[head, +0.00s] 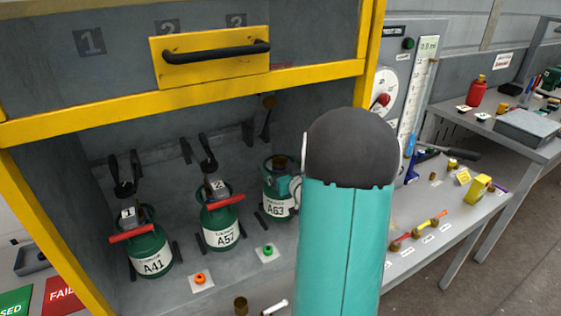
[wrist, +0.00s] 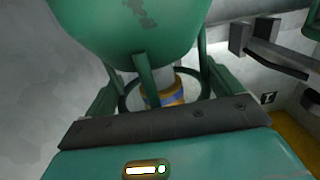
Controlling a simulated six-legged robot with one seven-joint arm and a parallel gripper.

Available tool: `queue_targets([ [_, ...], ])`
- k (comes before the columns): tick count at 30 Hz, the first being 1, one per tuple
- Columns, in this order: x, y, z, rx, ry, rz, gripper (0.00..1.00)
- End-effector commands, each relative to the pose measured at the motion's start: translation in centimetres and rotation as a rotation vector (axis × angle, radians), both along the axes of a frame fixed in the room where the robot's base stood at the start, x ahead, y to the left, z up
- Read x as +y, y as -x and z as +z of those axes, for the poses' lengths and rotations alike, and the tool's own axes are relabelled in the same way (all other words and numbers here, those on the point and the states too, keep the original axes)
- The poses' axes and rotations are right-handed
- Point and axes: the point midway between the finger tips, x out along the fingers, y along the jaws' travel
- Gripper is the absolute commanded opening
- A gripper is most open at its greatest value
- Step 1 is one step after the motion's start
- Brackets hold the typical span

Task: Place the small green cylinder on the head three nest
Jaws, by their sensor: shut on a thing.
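The green cylinder labelled A63 (head: 278,207) is upright at the third place in the bay, right of the other two, in the head view. My gripper (head: 292,185) is at its top right, mostly hidden behind my teal arm, and is shut on it. In the wrist view the green rounded body (wrist: 135,30) fills the top, and a neck with a blue and yellow band (wrist: 165,97) shows below it. The head three nest is hidden, and I cannot tell whether the cylinder's base touches it.
Green cylinders A41 (head: 152,255) and A57 (head: 221,228) stand to the left with red bars across them. A yellow-framed hood with a black handle (head: 215,52) is above. A gauge panel (head: 405,95) stands right of my arm. Small orange (head: 200,279) and green (head: 268,251) parts lie in front.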

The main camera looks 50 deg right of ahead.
Motion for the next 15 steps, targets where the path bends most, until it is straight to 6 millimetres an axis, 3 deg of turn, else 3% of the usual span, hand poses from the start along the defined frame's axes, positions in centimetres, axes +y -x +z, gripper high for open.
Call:
queue_targets([
  [6,-0.2,-0.2,-1.9,-0.007,0.003,-0.001,0.21],
  [15,-0.1,-0.2,-2.0,-0.008,0.005,-0.001,0.21],
])
